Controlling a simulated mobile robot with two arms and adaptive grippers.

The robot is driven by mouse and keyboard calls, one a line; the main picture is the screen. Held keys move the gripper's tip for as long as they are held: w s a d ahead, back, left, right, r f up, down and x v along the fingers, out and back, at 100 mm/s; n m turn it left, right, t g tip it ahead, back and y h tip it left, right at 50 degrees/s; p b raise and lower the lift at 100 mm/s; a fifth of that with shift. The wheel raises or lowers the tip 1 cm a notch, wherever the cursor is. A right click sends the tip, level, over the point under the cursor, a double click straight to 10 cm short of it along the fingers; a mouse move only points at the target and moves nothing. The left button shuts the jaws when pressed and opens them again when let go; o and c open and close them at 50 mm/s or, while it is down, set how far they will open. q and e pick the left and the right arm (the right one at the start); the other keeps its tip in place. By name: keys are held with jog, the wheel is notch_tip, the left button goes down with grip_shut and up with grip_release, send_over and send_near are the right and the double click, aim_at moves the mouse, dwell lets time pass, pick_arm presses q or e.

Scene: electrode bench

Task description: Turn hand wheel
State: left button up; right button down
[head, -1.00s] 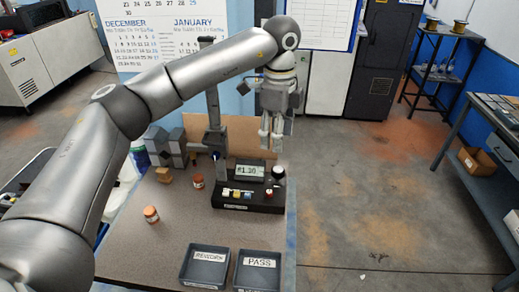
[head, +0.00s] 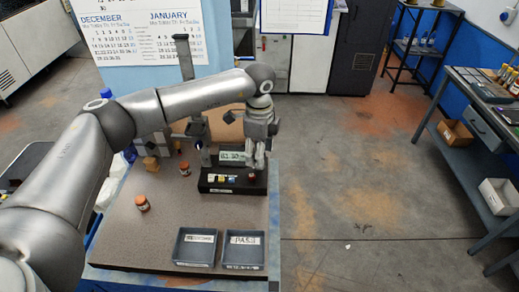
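My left gripper (head: 254,162) points down at the rear right of the black control box (head: 228,189), close to it. Its fingers are small and partly overlapped, so their opening and any contact are unclear. The box carries a grey display (head: 232,157), several small coloured buttons (head: 221,178) and a red knob (head: 252,177). I cannot clearly make out a hand wheel; the round dark knob at the box's rear right is hidden by the gripper. A grey stand column (head: 187,65) rises behind the box. My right gripper is not in view.
Two dark trays stand at the front, a left one (head: 195,262) and one marked PASS (head: 244,264). A jar with an orange-brown lid (head: 142,204) stands left, another (head: 185,169) near the box.

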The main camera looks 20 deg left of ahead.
pick_arm(q)
jog(key=c, duration=1)
jog(key=shift+f+b, duration=0.15)
jog(key=shift+b, duration=0.3)
jog(key=m+b, duration=0.3)
jog(key=shift+f, duration=0.15)
jog(key=shift+r+m+b, duration=0.3)
jog(key=shift+m+b, duration=0.4)
jog(key=shift+m, duration=0.1)
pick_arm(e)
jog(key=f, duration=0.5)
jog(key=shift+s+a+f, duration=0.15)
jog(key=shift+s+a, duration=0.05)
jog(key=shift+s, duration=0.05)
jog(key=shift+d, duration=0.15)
pick_arm(q)
jog(key=o, duration=1)
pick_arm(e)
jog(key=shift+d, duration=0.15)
